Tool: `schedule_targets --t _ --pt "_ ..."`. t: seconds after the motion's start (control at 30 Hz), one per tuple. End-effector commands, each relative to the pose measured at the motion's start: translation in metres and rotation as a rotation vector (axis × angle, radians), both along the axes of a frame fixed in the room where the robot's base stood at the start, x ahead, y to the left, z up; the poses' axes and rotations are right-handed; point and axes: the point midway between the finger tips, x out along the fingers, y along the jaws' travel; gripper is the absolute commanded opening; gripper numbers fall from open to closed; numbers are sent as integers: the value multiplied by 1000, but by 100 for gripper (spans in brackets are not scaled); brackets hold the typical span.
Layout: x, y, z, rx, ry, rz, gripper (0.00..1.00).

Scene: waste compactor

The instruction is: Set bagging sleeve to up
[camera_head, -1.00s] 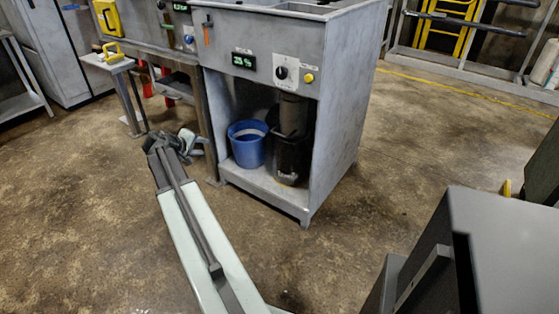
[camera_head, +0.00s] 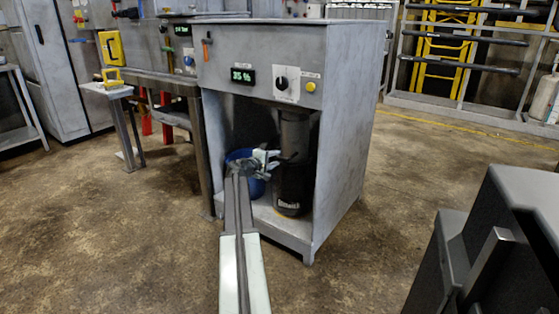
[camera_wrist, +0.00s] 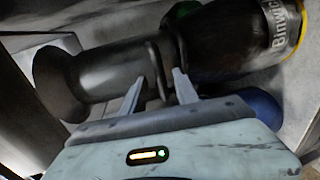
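The bagging sleeve (camera_head: 295,132) appears to be the dark upright tube under the compactor housing, above a black bin (camera_head: 291,190). In the wrist view the tube (camera_wrist: 105,72) lies sideways, with a flared end at left and dark raised rings near the bin (camera_wrist: 225,45). My gripper (camera_head: 287,157) is inside the open bay, at the tube's left front side. In the wrist view its two fingers (camera_wrist: 158,77) are apart, with a dark ring edge between or just behind them. I cannot tell whether they touch it.
A blue bucket (camera_head: 250,184) stands behind my gripper. The bay's side panel (camera_head: 340,150) is close on the right. A dial (camera_head: 282,84), yellow button (camera_head: 311,87) and green display (camera_head: 242,76) are on the front panel above. Floor in front is clear.

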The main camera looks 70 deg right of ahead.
Motion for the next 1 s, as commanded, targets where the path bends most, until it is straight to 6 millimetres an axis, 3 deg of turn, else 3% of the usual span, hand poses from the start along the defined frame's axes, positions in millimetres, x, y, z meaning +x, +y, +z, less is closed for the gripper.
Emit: schedule_targets --t 0.1,0.2,0.43,0.47,0.6,1.0 --pt "-5 -24 -7 0 0 -2 36" --pt "-8 -35 -9 0 1 0 36" --pt "-9 -36 -8 0 1 0 36" --pt "-9 -36 -8 0 1 0 33" --pt "-9 -36 -8 0 0 0 0" --pt "-9 -35 -8 0 0 0 0"
